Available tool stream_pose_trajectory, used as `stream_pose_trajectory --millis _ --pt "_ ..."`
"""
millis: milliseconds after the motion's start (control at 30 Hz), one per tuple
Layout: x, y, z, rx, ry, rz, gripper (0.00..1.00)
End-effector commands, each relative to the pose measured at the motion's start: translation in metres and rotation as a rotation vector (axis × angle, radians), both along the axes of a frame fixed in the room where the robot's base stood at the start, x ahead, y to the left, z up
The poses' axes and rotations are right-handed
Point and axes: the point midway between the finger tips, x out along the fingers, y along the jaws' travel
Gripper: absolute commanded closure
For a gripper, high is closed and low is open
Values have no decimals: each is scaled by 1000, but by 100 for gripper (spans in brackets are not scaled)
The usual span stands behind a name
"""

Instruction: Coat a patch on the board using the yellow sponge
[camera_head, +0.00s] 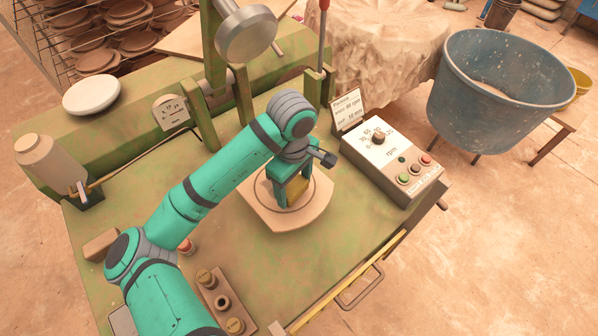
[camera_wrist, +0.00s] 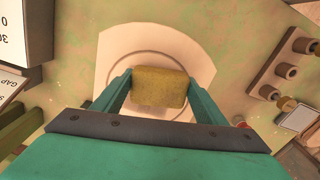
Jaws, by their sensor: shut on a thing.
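My gripper (camera_wrist: 158,92) is shut on the yellow sponge (camera_wrist: 160,86), with one finger on each side of it in the wrist view. In the head view the sponge (camera_head: 297,189) shows partly between the green fingers. The board (camera_head: 274,214) is a pale, rounded plate on the green table, and it also shows in the wrist view (camera_wrist: 118,40). A round outline is visible on it. The sponge is over the middle of the board; I cannot tell whether it touches. No coated patch can be made out, and the board under the sponge is hidden.
A control box (camera_head: 398,160) with a dial and buttons stands right of the board. A large blue tub (camera_head: 500,95) is at the right. A white bowl (camera_head: 91,95) and a bottle (camera_head: 45,160) are at the left. A block with several knobs (camera_head: 222,302) lies at the front.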

Motion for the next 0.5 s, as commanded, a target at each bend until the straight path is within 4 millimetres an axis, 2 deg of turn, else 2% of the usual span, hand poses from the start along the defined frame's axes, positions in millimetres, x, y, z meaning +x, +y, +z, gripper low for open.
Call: stream_pose_trajectory --millis 500 --pt "0 -1 47 1 -1 -3 52"
